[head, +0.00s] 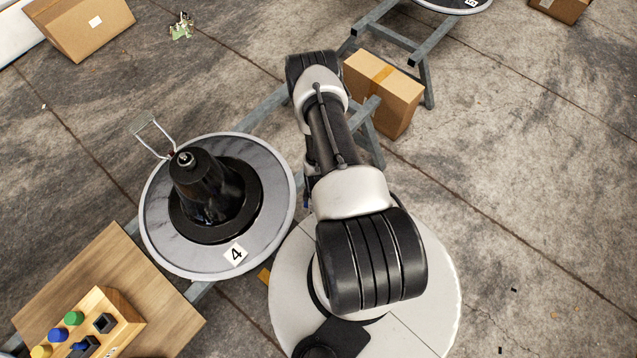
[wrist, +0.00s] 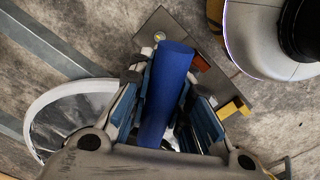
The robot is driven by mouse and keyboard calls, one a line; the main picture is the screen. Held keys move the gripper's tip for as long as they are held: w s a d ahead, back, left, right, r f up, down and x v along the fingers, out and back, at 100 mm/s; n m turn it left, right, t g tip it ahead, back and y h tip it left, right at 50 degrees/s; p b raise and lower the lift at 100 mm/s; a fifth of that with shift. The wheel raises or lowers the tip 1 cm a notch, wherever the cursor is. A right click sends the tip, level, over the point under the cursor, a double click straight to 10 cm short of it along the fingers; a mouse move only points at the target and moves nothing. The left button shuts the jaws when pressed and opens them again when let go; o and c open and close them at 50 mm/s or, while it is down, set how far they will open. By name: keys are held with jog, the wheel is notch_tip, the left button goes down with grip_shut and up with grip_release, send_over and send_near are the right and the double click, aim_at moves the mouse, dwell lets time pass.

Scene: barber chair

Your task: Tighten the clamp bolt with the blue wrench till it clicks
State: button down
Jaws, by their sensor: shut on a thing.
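My gripper (wrist: 168,88) is shut on the blue wrench (wrist: 170,80), whose broad blue handle lies between the fingers in the wrist view. The wrench's working end is not clearly visible. In the head view my arm hides most of the gripper and wrench. A grey round platform (head: 270,170) marked 4 carries a black cone-shaped post (head: 205,190) with a small silver tip. In the wrist view a dark grey plate (wrist: 150,28) lies beyond the wrench, with a small round fitting near its corner. I cannot tell which part is the clamp bolt.
A wooden board (head: 105,265) holds a block with green, blue and yellow knobs (head: 72,318) at lower left. A cardboard box (head: 383,95) stands beside grey metal rails behind my arm. Another box (head: 80,25) is at upper left. The floor at right is mostly clear.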

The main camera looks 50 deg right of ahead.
dwell(0.4)
jog(key=shift+f+b, duration=3.05)
jog(key=shift+f, duration=0.15)
jog(key=shift+f+b, duration=0.75)
jog(key=m, duration=0.3)
jog(key=shift+m+b, duration=0.3)
jog(key=shift+m, duration=0.6)
jog(key=shift+m, duration=1.2)
jog(key=shift+m+b, duration=0.3)
jog(key=shift+m, duration=0.8)
